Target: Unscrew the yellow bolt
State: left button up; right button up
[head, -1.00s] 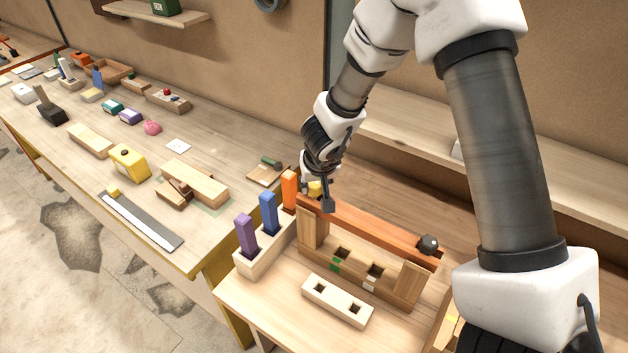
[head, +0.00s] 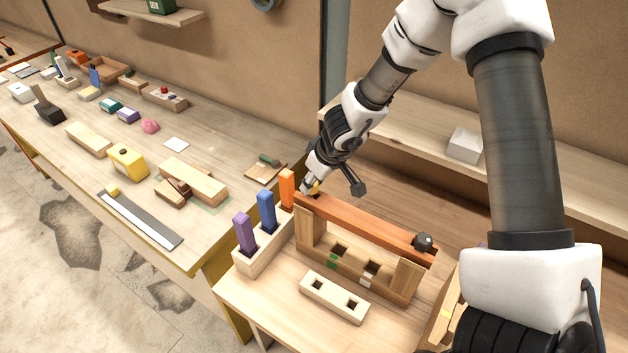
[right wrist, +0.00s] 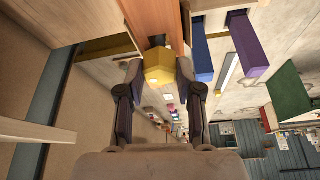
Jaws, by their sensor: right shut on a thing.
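The yellow bolt (head: 314,188) is at the left end of the long orange-brown stringer (head: 365,222) in the head view. My right gripper (head: 311,186) is at that end and shut on the bolt. In the right wrist view the bolt's yellow head (right wrist: 159,68) sits between the two fingers of the right gripper (right wrist: 160,80), in front of the stringer's end (right wrist: 152,18). How deep the bolt sits is hidden. A dark knob (head: 423,241) is at the stringer's right end. My left gripper is not in view.
The stringer lies across a wooden stand (head: 358,275). A rack (head: 262,255) with purple (head: 243,232), blue (head: 267,212) and orange (head: 287,190) pegs stands close left of the gripper. A pale two-hole block (head: 334,297) lies in front. The left bench (head: 130,178) holds several blocks.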

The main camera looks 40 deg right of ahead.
jog(key=o, duration=1.2)
jog(key=shift+w, duration=0.1)
jog(key=v, duration=1.2)
